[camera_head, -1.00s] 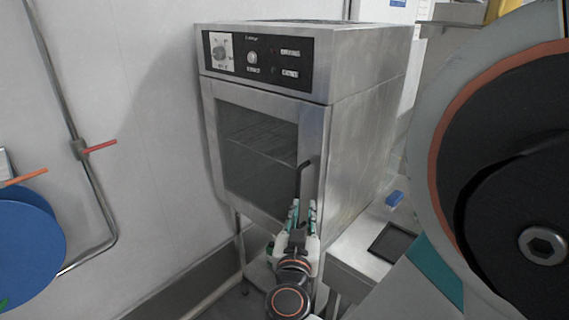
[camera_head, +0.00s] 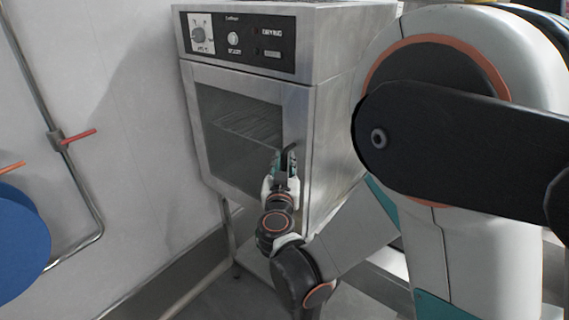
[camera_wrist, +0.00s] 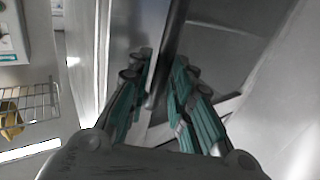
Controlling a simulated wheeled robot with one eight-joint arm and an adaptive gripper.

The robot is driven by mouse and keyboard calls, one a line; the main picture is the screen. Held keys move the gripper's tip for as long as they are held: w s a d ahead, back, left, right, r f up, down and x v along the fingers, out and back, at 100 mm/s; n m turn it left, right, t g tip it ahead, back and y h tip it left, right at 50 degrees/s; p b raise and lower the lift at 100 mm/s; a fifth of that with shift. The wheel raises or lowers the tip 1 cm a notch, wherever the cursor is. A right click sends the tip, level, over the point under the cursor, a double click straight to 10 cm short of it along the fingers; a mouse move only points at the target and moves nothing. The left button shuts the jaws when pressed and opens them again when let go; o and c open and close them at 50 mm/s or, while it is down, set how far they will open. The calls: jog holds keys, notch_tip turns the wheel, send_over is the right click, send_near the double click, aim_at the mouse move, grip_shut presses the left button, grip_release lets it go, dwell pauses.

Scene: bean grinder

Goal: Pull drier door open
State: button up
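The drier (camera_head: 335,115) is a steel cabinet with a black control panel on top. Its glass-windowed door (camera_head: 198,140) looks shut in the head view. A dark bar handle (camera_head: 291,150) stands at the door's right edge. My gripper (camera_head: 286,165) is at the handle's lower part. In the wrist view, the handle (camera_wrist: 172,40) runs down between the two teal-padded fingers of my gripper (camera_wrist: 163,80). The fingers are spread on either side of it, with visible gaps.
A wall with a pipe and a red-handled valve (camera_head: 78,136) is at the left, with a blue round object (camera_head: 20,240) below. Grey floor shows under the drier. A wire basket (camera_wrist: 30,108) shows at the left of the wrist view.

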jog(key=shift+w, duration=0.45)
grip_shut()
jog(key=shift+s+a, duration=0.1)
